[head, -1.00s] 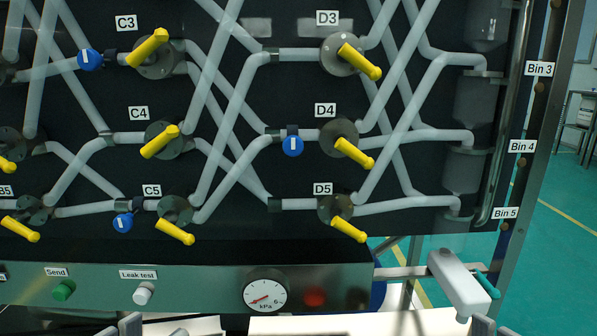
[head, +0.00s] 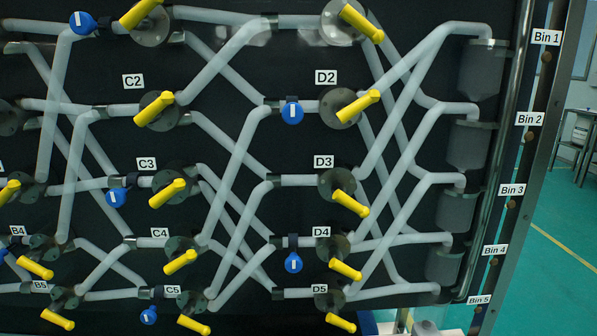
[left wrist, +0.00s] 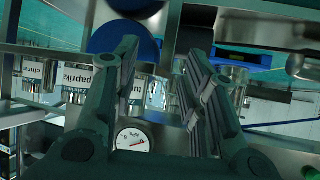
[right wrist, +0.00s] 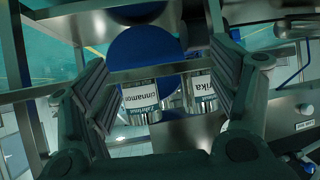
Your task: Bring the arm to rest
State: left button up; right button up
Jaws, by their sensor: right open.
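My left gripper (left wrist: 165,65) is open, its two dark fingers spread apart with nothing held between them. My right gripper (right wrist: 160,78) is also open and empty, its fingers wide apart. Neither gripper shows in the head view. Beyond the left fingers is a round pressure gauge (left wrist: 133,140). Labelled jars, one reading paprika (left wrist: 77,76) and one reading cinnamon (left wrist: 36,72), stand behind the left finger. In the right wrist view a cinnamon jar (right wrist: 137,94) and a jar with a partly cut-off label (right wrist: 199,88) show beyond the open fingers.
A dark panel (head: 225,120) of white pipes and yellow-handled valves fills the head view. Bin labels run down its right edge post (head: 540,90). Green floor (head: 550,270) lies open to the right. Blue discs (left wrist: 122,38) (right wrist: 145,52) stand near both grippers.

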pick_arm(q)
jog(key=s+a+f+g+y+p, duration=0.1)
jog(key=s+a+f+g+p, duration=0.1)
jog(key=s, duration=0.7)
jog(key=s+a+f+g+p, duration=0.2)
jog(key=s+a+g+p, duration=0.1)
jog(key=s, duration=0.6)
jog(key=s+a+f+g+y+p, duration=0.1)
jog(key=s+a+f+g+p, duration=0.1)
jog(key=s, duration=0.8)
jog(key=a+g+p, duration=0.1)
jog(key=g+p, duration=0.1)
jog(key=p, duration=0.1)
jog(key=shift+f+g+y, duration=0.3)
pick_arm(e)
jog(key=s+d+f+g+h, duration=0.1)
jog(key=s+d+f+g, duration=0.1)
jog(key=s, duration=0.7)
jog(key=s+d+f+g, duration=0.2)
jog(key=s+d+g, duration=0.1)
jog(key=s, duration=0.6)
jog(key=s+d+f+g+h, duration=0.1)
jog(key=s+d+f+g, duration=0.1)
jog(key=s, duration=0.8)
jog(key=d+g, duration=0.1)
jog(key=g, duration=0.1)
jog(key=shift+f+g+h, duration=0.3)
